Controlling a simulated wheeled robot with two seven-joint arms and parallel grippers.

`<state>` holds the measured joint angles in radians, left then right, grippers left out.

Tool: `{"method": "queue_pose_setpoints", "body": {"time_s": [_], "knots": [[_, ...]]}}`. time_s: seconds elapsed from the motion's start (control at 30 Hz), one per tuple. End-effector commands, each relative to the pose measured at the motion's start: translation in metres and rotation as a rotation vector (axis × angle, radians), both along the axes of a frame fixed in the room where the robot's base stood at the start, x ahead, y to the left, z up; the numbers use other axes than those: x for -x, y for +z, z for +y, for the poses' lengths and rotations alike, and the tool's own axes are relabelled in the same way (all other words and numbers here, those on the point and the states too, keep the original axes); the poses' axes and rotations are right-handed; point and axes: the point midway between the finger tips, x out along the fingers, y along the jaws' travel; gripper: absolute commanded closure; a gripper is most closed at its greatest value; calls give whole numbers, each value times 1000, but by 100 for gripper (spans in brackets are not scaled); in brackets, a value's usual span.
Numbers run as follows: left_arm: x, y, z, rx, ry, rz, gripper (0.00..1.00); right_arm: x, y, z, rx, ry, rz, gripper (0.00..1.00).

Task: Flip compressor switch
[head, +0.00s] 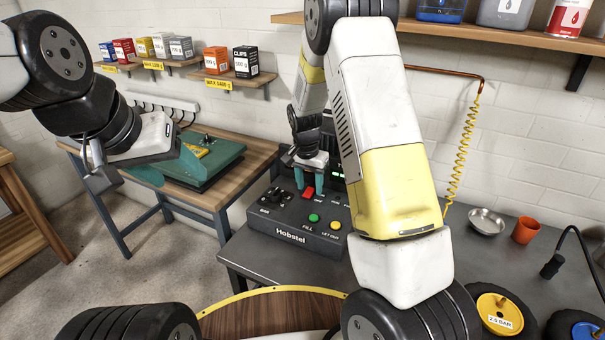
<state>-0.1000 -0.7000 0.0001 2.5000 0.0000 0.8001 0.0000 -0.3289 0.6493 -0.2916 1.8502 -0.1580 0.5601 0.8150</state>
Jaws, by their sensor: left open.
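The compressor control box (290,236), dark and marked Hobstel, sits on the grey bench. Its red switch (308,193) is on the top near the back. My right gripper (310,187) reaches down over the box, its two teal fingers apart, one on each side of the red switch. I cannot tell whether a fingertip touches the switch, or which way the switch is set. My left gripper (125,182) is open and empty at the left, in front of the wooden bench, far from the box.
A green button (314,218) and a yellow button (335,225) sit in front of the switch. A metal bowl (486,221), an orange cup (526,230) and a yellow wheel (500,313) are at the right. A wooden workbench (236,148) stands behind left. My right arm hides part of the bench.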

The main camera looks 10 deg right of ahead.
Motion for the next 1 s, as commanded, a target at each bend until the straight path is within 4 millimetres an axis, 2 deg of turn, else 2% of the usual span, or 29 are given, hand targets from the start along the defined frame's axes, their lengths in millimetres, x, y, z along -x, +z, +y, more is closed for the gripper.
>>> {"method": "queue_pose_setpoints", "body": {"time_s": [0.33,0.7,0.83,1.0], "knots": [[0,0,0,0,0,0,41,1,5,0,0,0,0,55],[0,0,0,0,0,0,41,8,63,6,-1,0,-2,55],[0,0,0,0,0,0,41,9,74,7,0,0,-1,55],[0,0,0,0,0,0,41,10,77,7,0,0,1,55]]}}
